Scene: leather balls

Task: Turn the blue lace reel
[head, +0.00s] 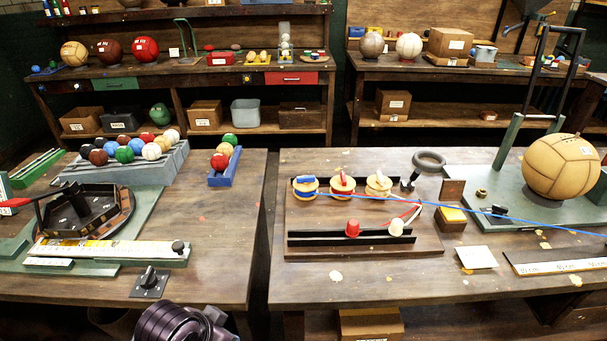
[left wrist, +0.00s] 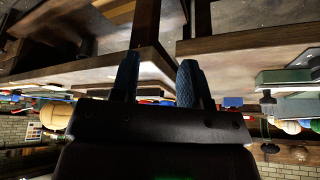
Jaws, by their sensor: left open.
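The blue lace reel (head: 305,187) is a pale wooden spool with a blue handle on top, at the left of a row of three on a wooden board (head: 420,245). A blue lace (head: 520,219) runs from around the reel to the right, past the large tan ball (head: 561,167). The red-handled reel (head: 342,184) and white-handled reel (head: 378,184) stand beside it. My left gripper (left wrist: 158,82) is open and empty in the left wrist view, its blue fingertips apart and near table edges. Its fingers do not show in the head view. My right gripper is not in view.
A black ring (head: 430,160) stands behind. A gap separates this table from the left one with its ball rack (head: 125,172). The table front is mostly clear.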

